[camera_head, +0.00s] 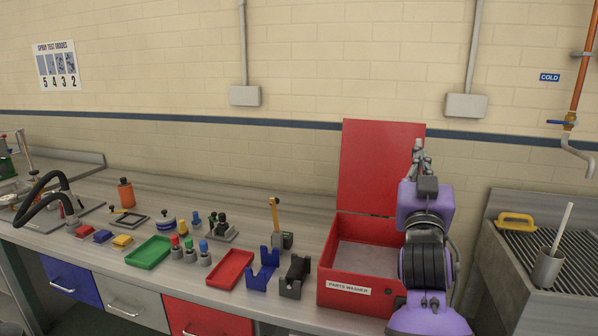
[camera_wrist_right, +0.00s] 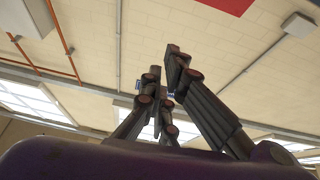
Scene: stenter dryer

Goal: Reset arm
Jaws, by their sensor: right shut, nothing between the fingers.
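My right arm, purple and black, rises at the right of the head view in front of the red parts washer (camera_head: 365,290). My right gripper (camera_head: 418,150) points upward at the top of that arm, in front of the right edge of the washer's raised red lid (camera_head: 375,165). In the right wrist view the gripper (camera_wrist_right: 168,85) shows against the wall and ceiling, its dark fingers close together. It is shut with nothing in it. My left gripper is in neither view.
The bench holds a green tray (camera_head: 148,252), a red tray (camera_head: 230,269), a blue cradle (camera_head: 263,271), a black cradle (camera_head: 294,278) and an orange bottle (camera_head: 126,193).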

